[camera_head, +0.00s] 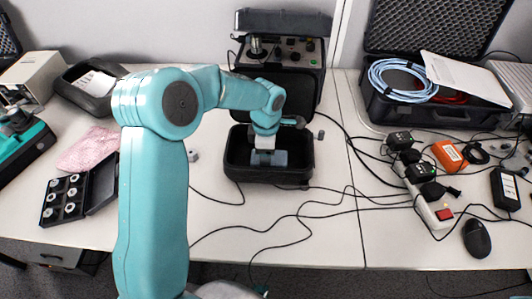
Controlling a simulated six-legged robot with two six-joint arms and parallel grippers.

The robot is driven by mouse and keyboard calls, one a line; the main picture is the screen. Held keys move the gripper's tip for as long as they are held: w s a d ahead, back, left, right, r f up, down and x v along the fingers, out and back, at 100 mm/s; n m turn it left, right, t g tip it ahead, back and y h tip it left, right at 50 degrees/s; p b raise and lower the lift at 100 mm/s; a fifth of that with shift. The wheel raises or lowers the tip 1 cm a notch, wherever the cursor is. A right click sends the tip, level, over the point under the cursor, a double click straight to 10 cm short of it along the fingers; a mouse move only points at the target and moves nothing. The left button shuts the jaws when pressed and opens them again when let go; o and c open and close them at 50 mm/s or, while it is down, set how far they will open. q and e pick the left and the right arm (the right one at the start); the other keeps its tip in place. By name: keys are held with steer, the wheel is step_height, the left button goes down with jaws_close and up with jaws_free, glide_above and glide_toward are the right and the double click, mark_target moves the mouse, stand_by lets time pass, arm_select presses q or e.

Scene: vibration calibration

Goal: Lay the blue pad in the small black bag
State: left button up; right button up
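The small black bag (240,176) lies open in the middle of the table, its lid raised at the back. A blue-grey piece that looks like the blue pad (280,159) is inside it, near the middle. My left arm reaches in from the lower left. My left gripper (266,157) points down inside the bag, right at the pad. Its fingertips are small and merge with the pad, so I cannot tell whether they grip it. My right gripper is not in view.
A black case with instruments (285,50) stands behind the bag. An open case with a blue cable coil (402,80) is at the right. Loose cables, a power strip (430,205) and a mouse (477,238) lie right. A box of round parts (66,197) is left.

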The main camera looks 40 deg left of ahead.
arm_select(q)
steer(key=shift+f, duration=0.2)
steer(key=o, duration=1)
steer(key=shift+r, duration=0.1)
steer(key=shift+r, duration=0.45)
step_height(320, 180, up, 11)
steer(key=shift+r+p, duration=0.2)
steer(key=shift+p, duration=0.45)
steer(key=shift+s, duration=0.1)
